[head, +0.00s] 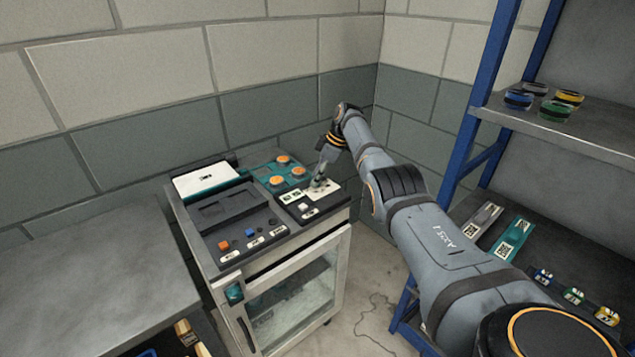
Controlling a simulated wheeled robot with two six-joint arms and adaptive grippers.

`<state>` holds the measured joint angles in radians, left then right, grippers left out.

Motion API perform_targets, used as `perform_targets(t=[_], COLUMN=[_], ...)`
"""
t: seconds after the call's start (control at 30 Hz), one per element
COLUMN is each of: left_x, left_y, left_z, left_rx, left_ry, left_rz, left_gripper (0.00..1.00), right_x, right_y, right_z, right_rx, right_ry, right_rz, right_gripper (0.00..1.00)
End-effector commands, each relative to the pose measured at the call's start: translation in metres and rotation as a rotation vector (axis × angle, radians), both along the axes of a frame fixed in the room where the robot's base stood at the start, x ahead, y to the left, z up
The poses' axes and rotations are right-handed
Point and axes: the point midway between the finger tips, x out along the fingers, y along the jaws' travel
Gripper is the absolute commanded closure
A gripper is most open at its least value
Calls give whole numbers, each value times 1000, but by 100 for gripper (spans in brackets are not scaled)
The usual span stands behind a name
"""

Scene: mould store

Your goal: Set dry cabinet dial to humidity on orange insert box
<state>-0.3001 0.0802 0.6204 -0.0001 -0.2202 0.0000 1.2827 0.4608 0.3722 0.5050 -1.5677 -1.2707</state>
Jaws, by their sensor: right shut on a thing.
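The dry cabinet (345,240) stands against the wall, with a glass door (290,298) in front and a dark control panel on top. My right gripper (318,184) reaches down to a pale scale plate (327,195) at the panel's right side. It is shut on what appears to be the dial, which its fingers mostly hide. The dial's setting and the scale marks are too small to read. No orange insert box can be made out clearly. My left gripper is not in view.
Three orange round knobs (277,180) sit on the teal part of the panel, left of my gripper.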

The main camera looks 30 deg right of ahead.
Motion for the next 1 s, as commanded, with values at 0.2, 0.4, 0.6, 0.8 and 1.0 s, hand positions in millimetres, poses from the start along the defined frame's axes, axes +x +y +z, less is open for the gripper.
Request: perform_targets(t=[0.2,0.4,0.6,0.8,1.0], left_x=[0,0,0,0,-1], left_y=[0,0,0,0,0], left_z=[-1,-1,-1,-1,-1], left_rx=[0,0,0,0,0], left_ry=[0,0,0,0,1], left_rz=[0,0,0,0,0], left_gripper=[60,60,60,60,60], right_x=[-1,-1,0,0,-4], right_y=[0,0,0,0,-6], right_z=[0,0,0,0,16], right_rx=[-1,-1,0,-1,-2], right_ry=[3,3,3,2,-1], right_rz=[4,4,4,3,1], right_gripper=[100,72,50,50,50])
